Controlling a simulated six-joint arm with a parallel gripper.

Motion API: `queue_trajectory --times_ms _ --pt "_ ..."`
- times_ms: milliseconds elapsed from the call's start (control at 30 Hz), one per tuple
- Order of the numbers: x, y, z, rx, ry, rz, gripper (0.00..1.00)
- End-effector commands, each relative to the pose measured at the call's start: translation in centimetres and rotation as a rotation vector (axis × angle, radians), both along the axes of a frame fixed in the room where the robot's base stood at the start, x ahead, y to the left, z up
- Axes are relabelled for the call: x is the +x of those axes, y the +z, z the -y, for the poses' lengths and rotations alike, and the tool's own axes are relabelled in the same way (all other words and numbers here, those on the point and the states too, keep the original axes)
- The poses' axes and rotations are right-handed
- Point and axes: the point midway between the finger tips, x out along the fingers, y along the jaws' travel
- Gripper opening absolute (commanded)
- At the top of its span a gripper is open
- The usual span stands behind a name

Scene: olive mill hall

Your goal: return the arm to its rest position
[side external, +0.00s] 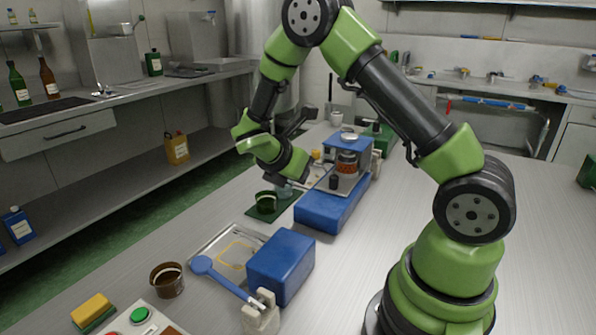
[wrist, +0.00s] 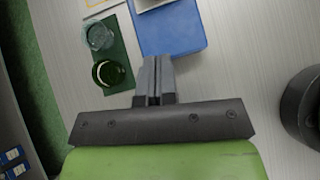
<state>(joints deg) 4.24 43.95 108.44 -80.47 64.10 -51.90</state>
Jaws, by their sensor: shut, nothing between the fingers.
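My gripper (wrist: 153,62) shows in the wrist view with its two grey fingers together and nothing between them. In that view the fingertips overlap the lower edge of a blue block (wrist: 185,38). In the side view my arm is bent over the table, its wrist above the green mat (side external: 286,210) and beside the long blue block (side external: 325,212); the fingertips are hard to make out there. A dark green cup (side external: 265,203) stands on the mat with a clear glass (wrist: 98,36) next to it. My gripper appears apart from both.
Nearer are a metal tray (side external: 212,250), a blue box (side external: 281,264), a blue spoon (side external: 225,279) on a pale stand, a brown cup (side external: 167,280) and a yellow sponge (side external: 91,308). The table's right side is mostly clear.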

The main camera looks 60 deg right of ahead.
Motion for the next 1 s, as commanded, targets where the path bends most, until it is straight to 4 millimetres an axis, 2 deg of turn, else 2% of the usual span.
queue_trajectory --times_ms 433,533,667,800,1000 --pt "0.0 0.6 -0.6 0.003 -0.004 0.003 0.0" --pt "-0.3 1.5 -0.9 0.02 -0.047 0.053 0.0" --pt "-1.6 4.4 -2.4 0.092 -0.206 0.222 0.0" --pt "-4.1 8.2 -5.0 0.23 -0.466 0.476 0.0" --pt "-7.9 12.4 -9.2 0.486 -0.851 0.799 0.0"
